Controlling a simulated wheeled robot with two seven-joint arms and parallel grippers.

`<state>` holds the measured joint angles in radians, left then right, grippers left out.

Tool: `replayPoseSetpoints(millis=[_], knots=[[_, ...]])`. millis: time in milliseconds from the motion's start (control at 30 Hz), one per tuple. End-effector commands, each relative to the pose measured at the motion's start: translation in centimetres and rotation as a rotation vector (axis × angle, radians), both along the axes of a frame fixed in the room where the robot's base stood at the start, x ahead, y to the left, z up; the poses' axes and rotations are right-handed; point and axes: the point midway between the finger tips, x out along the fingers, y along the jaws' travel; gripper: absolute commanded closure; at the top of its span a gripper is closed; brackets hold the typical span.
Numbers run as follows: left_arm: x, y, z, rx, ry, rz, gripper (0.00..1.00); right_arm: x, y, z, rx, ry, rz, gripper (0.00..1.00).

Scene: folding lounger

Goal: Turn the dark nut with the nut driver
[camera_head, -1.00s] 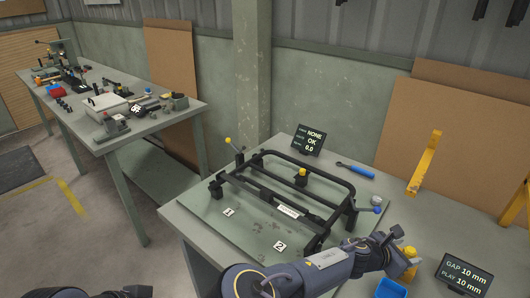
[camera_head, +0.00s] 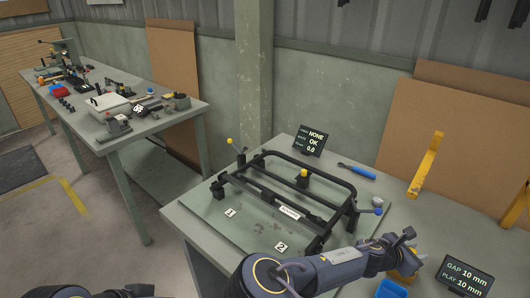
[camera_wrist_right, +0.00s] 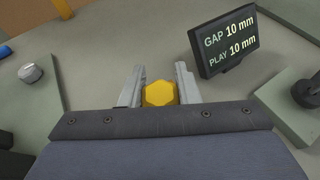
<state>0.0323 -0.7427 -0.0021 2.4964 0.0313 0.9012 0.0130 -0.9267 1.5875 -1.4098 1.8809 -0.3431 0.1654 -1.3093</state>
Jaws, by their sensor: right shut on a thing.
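My right gripper (camera_wrist_right: 161,88) is shut on a yellow many-sided piece (camera_wrist_right: 159,94), which looks like the handle of the nut driver. In the head view my right gripper (camera_head: 407,268) is low at the right, beside the plate with the frame, and mostly hidden by its own wrist. The lower end of the driver is hidden. I cannot pick out the dark nut for certain. A dark round piece (camera_wrist_right: 307,92) stands on a grey-green block at the right of the wrist view, apart from the gripper. My left gripper is not in view.
A black lounger frame (camera_head: 290,197) sits on a plate left of my right gripper. A GAP/PLAY display (camera_head: 465,277) stands close to its right, both lines reading 10 mm. A blue bin (camera_head: 391,289) is just in front. A blue-handled wrench (camera_head: 357,171) lies behind.

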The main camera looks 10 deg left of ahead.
Motion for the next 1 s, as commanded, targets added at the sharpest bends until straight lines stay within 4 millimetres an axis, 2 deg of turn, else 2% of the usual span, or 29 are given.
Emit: replayPoseSetpoints(millis=[67, 567, 1000], knots=[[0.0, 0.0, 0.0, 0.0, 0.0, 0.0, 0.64, 0.0, 0.0, 0.0, 0.0, 0.0, 0.0, 0.96], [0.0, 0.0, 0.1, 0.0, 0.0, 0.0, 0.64, 0.0, 0.0, 0.1, 0.0, 0.0, 0.0, 0.96], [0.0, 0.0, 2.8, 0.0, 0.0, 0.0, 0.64, 0.0, 0.0, 3.4, 0.0, 0.0, 0.0, 0.96]])
